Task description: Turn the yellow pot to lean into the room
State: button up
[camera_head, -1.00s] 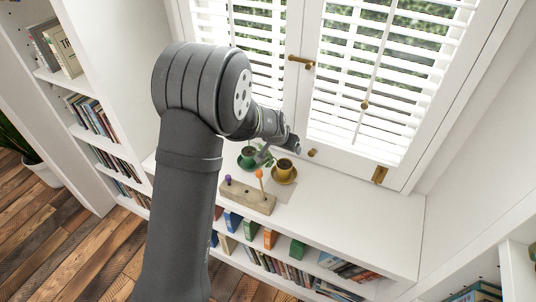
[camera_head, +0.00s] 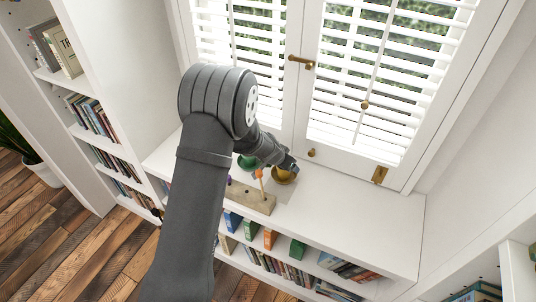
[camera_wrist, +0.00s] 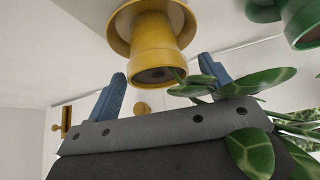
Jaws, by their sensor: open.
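The yellow pot (camera_head: 284,178) stands on its yellow saucer on the white sill, partly hidden by my gripper (camera_head: 289,166) in the head view. The wrist view shows the yellow pot (camera_wrist: 155,48) inverted, with dark soil at its mouth and its saucer (camera_wrist: 188,22) above. Green leaves (camera_wrist: 258,80) reach from the pot's mouth to the right and toward the camera. In the wrist view, the blue fingers of my gripper (camera_wrist: 162,86) are open, in line with either side of the pot's mouth. No contact with the pot is visible.
A green pot (camera_head: 246,162) stands left of the yellow one and also shows in the wrist view (camera_wrist: 303,22). A wooden block (camera_head: 250,197) with orange and purple knobs lies in front. Shuttered windows (camera_head: 365,75) stand behind. The sill (camera_head: 360,215) is clear to the right.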

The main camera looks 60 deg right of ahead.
jog(key=shift+a+f, duration=0.1)
jog(key=shift+f, duration=0.4)
jog(key=v, duration=1.7)
jog(key=shift+a, duration=0.35)
jog(key=shift+w+f, duration=0.1)
jog(key=shift+f, duration=0.05)
jog(key=x, duration=1.6)
jog(key=shift+d, duration=0.7)
jog(key=shift+r, duration=0.35)
jog(key=shift+f, duration=0.1)
